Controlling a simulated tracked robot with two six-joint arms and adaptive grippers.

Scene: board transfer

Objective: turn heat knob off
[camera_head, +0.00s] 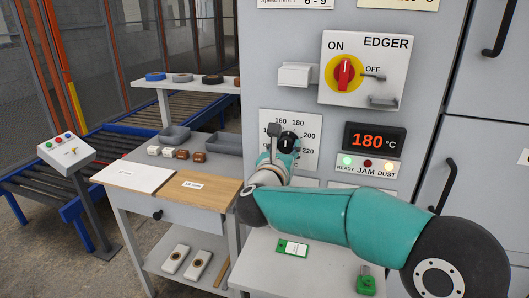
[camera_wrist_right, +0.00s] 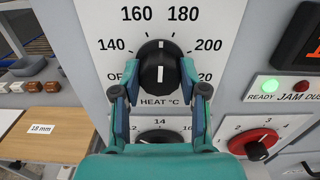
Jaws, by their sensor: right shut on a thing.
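The black heat knob (camera_wrist_right: 159,72) sits on a white dial plate marked OFF, 140, 160, 180, 200 and HEAT °C. Its white pointer mark is at the top, between 160 and 180. My right gripper (camera_wrist_right: 157,80) has one finger on each side of the knob and is shut on it. In the head view the knob (camera_head: 289,141) is partly covered by my right gripper (camera_head: 283,150). My left gripper is in neither view.
A second black knob (camera_wrist_right: 160,137) is just below, partly hidden by my gripper. A red knob (camera_wrist_right: 254,146) is at its right. Above are the red-and-yellow EDGER switch (camera_head: 344,74) and a padlock bracket (camera_head: 383,101). A bench (camera_head: 222,187) with small blocks stands at left.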

